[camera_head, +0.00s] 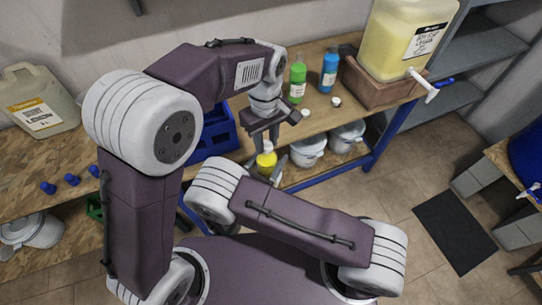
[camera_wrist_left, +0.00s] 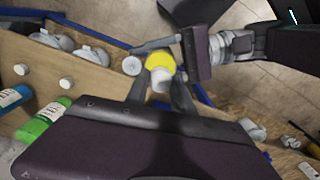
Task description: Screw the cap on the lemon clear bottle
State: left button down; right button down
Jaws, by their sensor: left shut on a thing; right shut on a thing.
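The yellow lemon clear bottle (camera_head: 266,160) is in front of the workbench edge, mostly hidden by the arms in the head view. In the left wrist view the bottle (camera_wrist_left: 160,62) shows as a yellow round shape. My left gripper (camera_head: 267,147) points down from above, shut on the white cap (camera_wrist_left: 162,79) at the top of the bottle. I cannot tell whether the cap is seated on the neck. My right gripper (camera_head: 272,171) reaches in from below, shut around the bottle and holding it. In the wrist view the right gripper (camera_wrist_left: 163,52) comes from the right.
A green bottle (camera_head: 297,84) and a blue bottle (camera_head: 329,73) stand on the bench with white caps (camera_head: 305,113) beside them. A blue crate (camera_head: 212,130) is to the left. White buckets (camera_head: 308,151) stand below. A yellow canister (camera_head: 400,40) sits at the back right.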

pick_arm(q)
jog(key=m, duration=1.2)
jog(key=shift+m, duration=0.4)
jog(key=m, duration=0.9)
jog(key=shift+m, duration=0.3)
jog(key=m, duration=0.6)
jog(key=shift+f+m, duration=0.1)
jog(key=shift+m, duration=0.2)
jog(key=m, duration=1.2)
jog(key=shift+m, duration=0.3)
jog(key=c, duration=1)
grip_release()
